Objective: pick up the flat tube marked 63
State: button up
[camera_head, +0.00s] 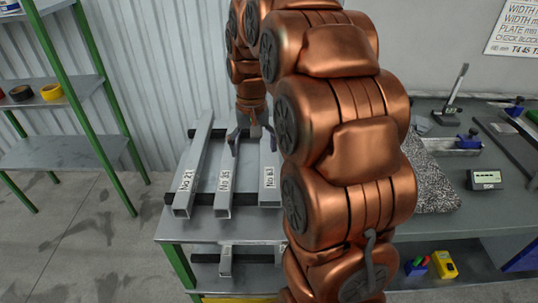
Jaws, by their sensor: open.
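The flat tube marked 63 (269,180) is a grey metal bar with a white label at its near end, lying lengthwise on dark cross bars. It is the rightmost of three on the runout table (215,229). My arm hides part of its right side. My gripper (252,153) is open, with its fingers pointing down over the far half of the tubes, between the middle tube and tube 63. I cannot tell its height above them.
The tubes marked 21 (189,175) and 35 (225,180) lie left of tube 63. A green-framed shelf (60,152) stands at the left. A workbench (470,208) with a speckled slab (432,178) and gauges is at the right. Another short tube (225,262) lies on the lower shelf.

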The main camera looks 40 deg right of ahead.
jog(key=m, duration=0.2)
send_over(269, 151)
jog(key=shift+d+f, duration=0.15)
jog(key=shift+f, duration=0.7)
jog(key=shift+w+d+f, duration=0.1)
jog(key=shift+d+f, duration=0.05)
jog(key=shift+a+f+p, duration=0.2)
jog(key=shift+f+p, duration=1.3)
jog(key=shift+f, duration=2.3)
jog(key=c, duration=1.7)
